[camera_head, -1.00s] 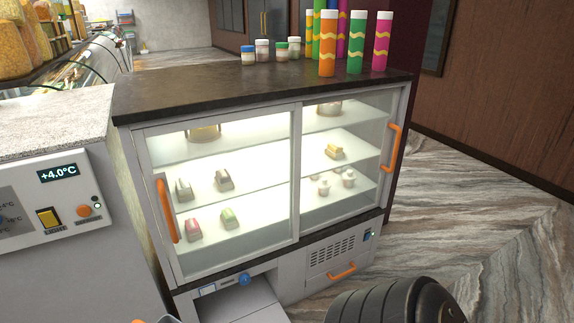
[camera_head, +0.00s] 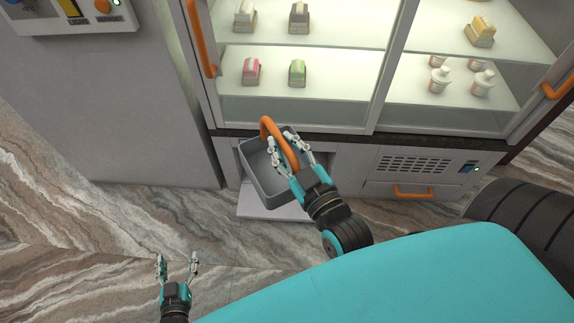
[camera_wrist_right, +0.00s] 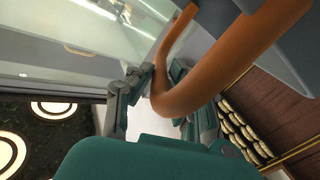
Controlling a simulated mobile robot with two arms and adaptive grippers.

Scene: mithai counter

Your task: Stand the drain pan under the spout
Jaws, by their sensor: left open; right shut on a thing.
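The drain pan (camera_head: 262,186) is a grey open tray with an orange loop handle (camera_head: 268,128). It is at the recess low in the display cabinet, over a pale shelf (camera_head: 270,213); I cannot tell whether it touches the shelf. My right gripper (camera_head: 288,153) is shut on the pan's handle. In the right wrist view the orange handle (camera_wrist_right: 205,75) passes between the fingers (camera_wrist_right: 160,100). My left gripper (camera_head: 177,267) is open and empty, low over the floor at the left. The spout cannot be made out; the pan and gripper cover much of the recess.
The glass-front cabinet holds sweets and small pots. A vent panel (camera_head: 425,164) with an orange handle (camera_head: 412,192) is right of the recess. A grey counter unit (camera_head: 110,110) stands to its left. Marbled floor (camera_head: 90,240) is clear at the left.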

